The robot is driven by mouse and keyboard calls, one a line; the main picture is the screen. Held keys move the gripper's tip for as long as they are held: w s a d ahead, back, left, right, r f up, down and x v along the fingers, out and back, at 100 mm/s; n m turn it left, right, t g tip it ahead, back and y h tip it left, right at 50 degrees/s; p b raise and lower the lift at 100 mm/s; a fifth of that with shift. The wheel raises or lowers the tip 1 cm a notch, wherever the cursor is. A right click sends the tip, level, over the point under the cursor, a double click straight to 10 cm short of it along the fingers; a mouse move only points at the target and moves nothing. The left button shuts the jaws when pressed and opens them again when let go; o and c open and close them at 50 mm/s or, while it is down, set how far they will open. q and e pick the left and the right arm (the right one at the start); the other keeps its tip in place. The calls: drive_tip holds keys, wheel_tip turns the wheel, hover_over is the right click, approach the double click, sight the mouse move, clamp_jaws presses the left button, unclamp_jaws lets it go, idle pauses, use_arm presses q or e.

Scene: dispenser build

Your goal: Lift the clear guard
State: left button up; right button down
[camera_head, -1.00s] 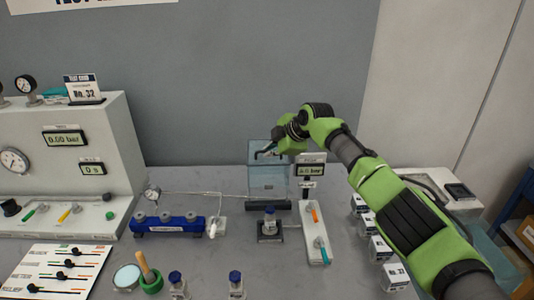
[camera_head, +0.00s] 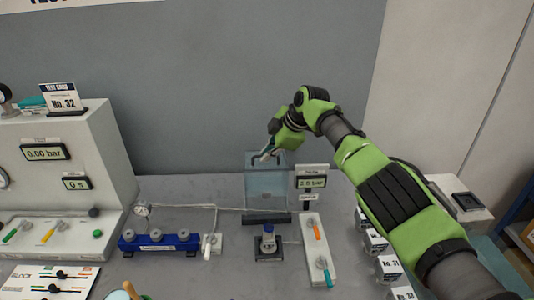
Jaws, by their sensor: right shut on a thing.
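The clear guard (camera_head: 265,190) is a see-through box-shaped cover with a dark handle on top. It stands upright at the back middle of the bench, behind a small vial (camera_head: 268,240) on a dark square base. My right gripper (camera_head: 267,156) reaches in from the right and is shut on the guard's handle. The guard's lower edge is at a dark bar (camera_head: 266,218), and I see no clear gap beneath it. The arm partly hides the fingertips. My left gripper is not in view.
A small display (camera_head: 311,183) stands right of the guard, above a white valve panel (camera_head: 320,250). A blue block (camera_head: 160,242) with a gauge sits left. Numbered white boxes (camera_head: 388,268) lie under my right arm. A large console (camera_head: 65,165) fills the left.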

drive_tip(key=c, duration=2.2)
unclamp_jaws()
drive_tip(key=shift+w+d+r, duration=0.1)
drive_tip(key=shift+r, duration=0.15)
drive_tip(key=shift+f, duration=0.1)
drive_tip(key=shift+v, duration=1.05)
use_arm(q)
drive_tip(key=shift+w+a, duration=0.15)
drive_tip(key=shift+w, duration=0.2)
use_arm(e)
drive_tip(key=v, duration=1)
